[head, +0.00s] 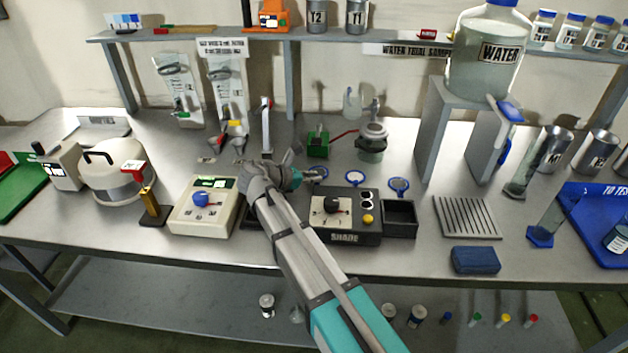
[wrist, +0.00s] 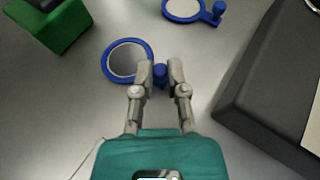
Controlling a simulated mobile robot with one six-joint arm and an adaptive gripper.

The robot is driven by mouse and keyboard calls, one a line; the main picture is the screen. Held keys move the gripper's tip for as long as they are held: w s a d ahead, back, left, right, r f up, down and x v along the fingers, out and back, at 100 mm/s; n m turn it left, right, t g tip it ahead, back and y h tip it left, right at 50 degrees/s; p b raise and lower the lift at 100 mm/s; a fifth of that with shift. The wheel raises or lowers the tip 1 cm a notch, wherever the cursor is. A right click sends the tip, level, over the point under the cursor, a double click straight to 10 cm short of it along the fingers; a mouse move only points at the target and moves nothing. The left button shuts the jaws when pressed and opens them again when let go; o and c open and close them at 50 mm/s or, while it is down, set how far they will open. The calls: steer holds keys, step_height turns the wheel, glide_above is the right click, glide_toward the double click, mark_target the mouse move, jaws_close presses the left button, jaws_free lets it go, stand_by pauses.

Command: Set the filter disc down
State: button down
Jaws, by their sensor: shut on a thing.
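The two fingers are shut on the knob, and the ring lies to the left of the fingertips in the wrist view. In the head view the held disc (head: 319,173) shows just right of my gripper (head: 301,176), low over the bench. I cannot tell whether it touches the bench. A second disc (head: 355,177) lies on the bench to its right and shows at the top of the wrist view (wrist: 183,8). A third disc (head: 399,185) lies further right.
A green block (head: 318,149) stands behind my gripper. The black SHADE box (head: 345,220) and an open black tray (head: 400,219) stand in front and right. A cream instrument (head: 204,208) is at left. A glass funnel vessel (head: 371,146) stands behind the discs.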

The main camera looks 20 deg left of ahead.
steer(key=shift+f, duration=0.15)
steer(key=c, duration=0.7)
jaws_free()
steer(key=shift+r, duration=0.2)
steer(key=shift+s+a+r, duration=0.15)
steer(key=p+v, duration=0.4)
steer(key=v, duration=0.5)
steer(key=shift+s+a+r, duration=0.1)
steer(key=shift+s+a, duration=0.15)
steer(key=shift+p+v, duration=0.3)
steer(key=shift+v, duration=0.55)
